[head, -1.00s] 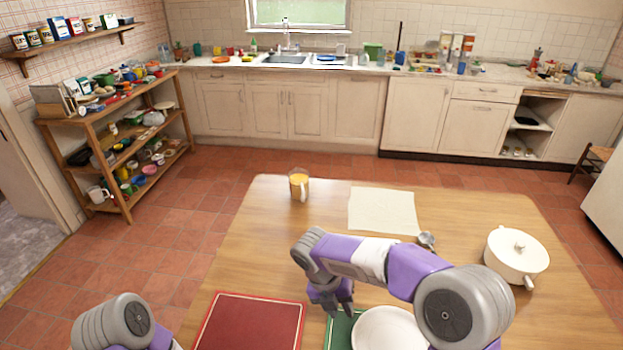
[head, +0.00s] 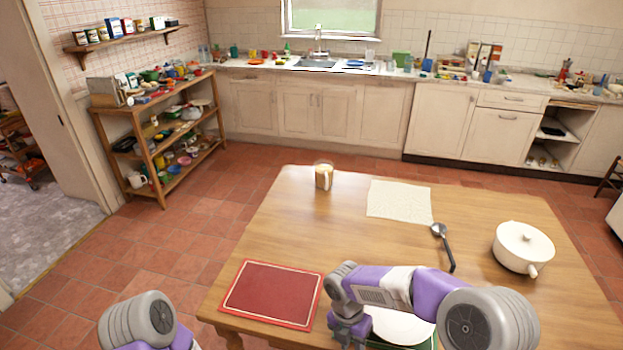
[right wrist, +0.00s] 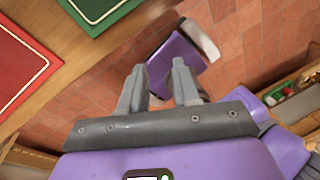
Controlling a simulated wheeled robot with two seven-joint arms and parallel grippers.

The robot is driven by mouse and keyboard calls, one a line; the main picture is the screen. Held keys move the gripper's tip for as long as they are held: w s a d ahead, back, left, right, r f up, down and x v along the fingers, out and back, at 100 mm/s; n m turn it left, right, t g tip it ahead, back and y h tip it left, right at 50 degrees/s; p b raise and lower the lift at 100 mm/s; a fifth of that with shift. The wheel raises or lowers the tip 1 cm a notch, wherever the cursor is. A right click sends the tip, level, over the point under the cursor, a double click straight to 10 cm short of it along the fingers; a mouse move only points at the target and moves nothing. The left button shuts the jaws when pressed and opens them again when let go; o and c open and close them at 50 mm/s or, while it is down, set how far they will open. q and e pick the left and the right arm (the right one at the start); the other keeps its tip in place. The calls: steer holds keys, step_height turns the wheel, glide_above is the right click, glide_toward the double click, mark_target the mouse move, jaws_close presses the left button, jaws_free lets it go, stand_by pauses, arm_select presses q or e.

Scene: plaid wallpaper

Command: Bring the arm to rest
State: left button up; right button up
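My right arm reaches in from the lower right over the wooden table (head: 290,230), bent so that its forearm lies across the front part. Its gripper (head: 345,348) is cut off by the bottom edge of the head view. In the right wrist view the two fingers of the right gripper (right wrist: 160,80) stand apart with nothing between them. They hang over the floor beyond the table edge. My left arm shows only as a grey and purple joint at the lower left of the head view; its gripper is out of frame.
A white plate (head: 400,327) sits on a green board (right wrist: 100,12).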

steer(key=s+f+m+y, duration=0.2)
steer(key=s+f+m, duration=0.3)
steer(key=m, duration=0.5)
steer(key=s+f+m+t+y, duration=0.1)
steer(key=s+f+m+y, duration=0.1)
steer(key=s+f+m, duration=0.3)
steer(key=s+f+m+t+y, duration=0.1)
steer(key=s+f+m, duration=0.5)
steer(key=m, duration=1.1)
step_height(320, 180, down, 4)
steer(key=shift+f+y, duration=0.25)
steer(key=shift+y, duration=0.15)
